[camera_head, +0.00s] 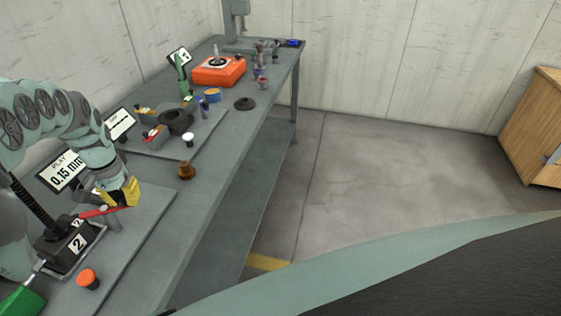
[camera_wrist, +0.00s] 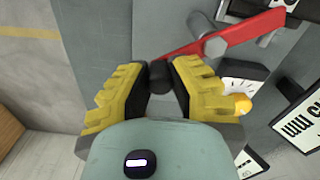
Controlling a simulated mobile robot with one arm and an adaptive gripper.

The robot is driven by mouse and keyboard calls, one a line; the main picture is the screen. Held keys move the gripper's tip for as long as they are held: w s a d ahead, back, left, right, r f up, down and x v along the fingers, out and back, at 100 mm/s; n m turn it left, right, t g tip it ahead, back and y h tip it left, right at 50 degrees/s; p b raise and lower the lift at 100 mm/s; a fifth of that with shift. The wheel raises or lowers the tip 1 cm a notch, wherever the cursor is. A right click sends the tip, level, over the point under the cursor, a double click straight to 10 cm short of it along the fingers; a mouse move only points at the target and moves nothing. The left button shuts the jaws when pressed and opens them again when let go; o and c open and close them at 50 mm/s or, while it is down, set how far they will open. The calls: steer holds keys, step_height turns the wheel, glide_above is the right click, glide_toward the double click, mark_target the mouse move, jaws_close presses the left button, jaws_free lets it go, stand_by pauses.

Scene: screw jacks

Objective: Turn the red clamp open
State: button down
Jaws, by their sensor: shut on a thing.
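The red clamp is a flat red lever (camera_head: 96,212) at the near left of the bench, beside a dark block (camera_head: 66,246) marked 2. The lever also shows in the wrist view (camera_wrist: 238,35), running from upper right to a dark knob (camera_wrist: 158,74) at its near end. A grey round pivot (camera_wrist: 214,45) crosses the lever. My gripper (camera_head: 126,194) has yellow ribbed fingers and is at the lever's end. In the wrist view my gripper (camera_wrist: 160,80) is shut with the dark knob between its fingers. The fingers partly hide the knob.
A display (camera_head: 63,170) reading 0.15 mm stands behind the block. An orange-capped piece (camera_head: 87,279) and a brown knob (camera_head: 186,171) stand on the bench nearby. A second plate with several parts and an orange box (camera_head: 218,71) lie farther back.

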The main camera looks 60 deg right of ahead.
steer(key=s+a+m+p, duration=0.2)
steer(key=a+m, duration=0.4)
steer(key=m, duration=0.9)
steer(key=shift+a+p, duration=0.25)
steer(key=shift+p, duration=0.15)
steer(key=shift+a+m, duration=0.1)
steer(key=shift+m, duration=0.2)
steer(key=c, duration=0.8)
jaws_free()
steer(key=shift+w, duration=0.1)
